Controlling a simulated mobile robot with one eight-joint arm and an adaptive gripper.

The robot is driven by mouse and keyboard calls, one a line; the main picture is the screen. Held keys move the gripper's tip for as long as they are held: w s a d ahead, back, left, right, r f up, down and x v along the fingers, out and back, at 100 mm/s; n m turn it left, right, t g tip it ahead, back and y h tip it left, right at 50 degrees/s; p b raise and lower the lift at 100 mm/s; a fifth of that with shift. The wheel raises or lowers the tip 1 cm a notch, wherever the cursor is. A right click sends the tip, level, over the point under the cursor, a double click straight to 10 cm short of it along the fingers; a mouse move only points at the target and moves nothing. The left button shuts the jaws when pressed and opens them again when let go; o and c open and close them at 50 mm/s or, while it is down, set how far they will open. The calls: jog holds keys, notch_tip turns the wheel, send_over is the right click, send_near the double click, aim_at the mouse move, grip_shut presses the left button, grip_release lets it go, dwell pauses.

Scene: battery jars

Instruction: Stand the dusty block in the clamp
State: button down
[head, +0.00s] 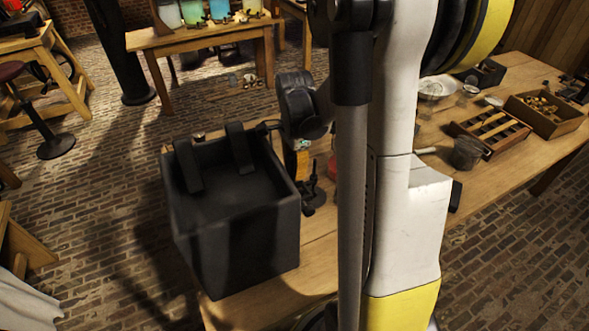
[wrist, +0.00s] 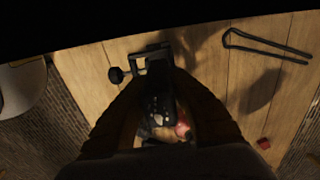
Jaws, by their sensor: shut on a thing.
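In the wrist view my gripper (wrist: 160,84) points down over the wooden table, with its two dark fingers closed on the sides of a dark block. The dusty block (wrist: 160,106) has pale specks on its near face. The black clamp (wrist: 139,64), with a round screw knob at its left, shows just beyond the fingertips. The block overlaps the clamp in this view, so I cannot tell whether they touch. In the head view a small black stand, likely the clamp (head: 313,192), sits on the table. My arm hides much of the area there, and the block is not clear.
A large black box (head: 235,230) is close at the left in the head view. A bent dark rod (wrist: 265,46) and a small red piece (wrist: 263,143) lie right of the gripper. A wooden tray (head: 490,133) and a parts box (head: 543,114) stand at the far right.

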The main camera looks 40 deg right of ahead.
jog(key=shift+s+f, duration=0.15)
jog(key=shift+f, duration=0.05)
jog(key=c, duration=1.2)
grip_release()
notch_tip(320, 180, up, 12)
jog(key=shift+r, duration=0.2)
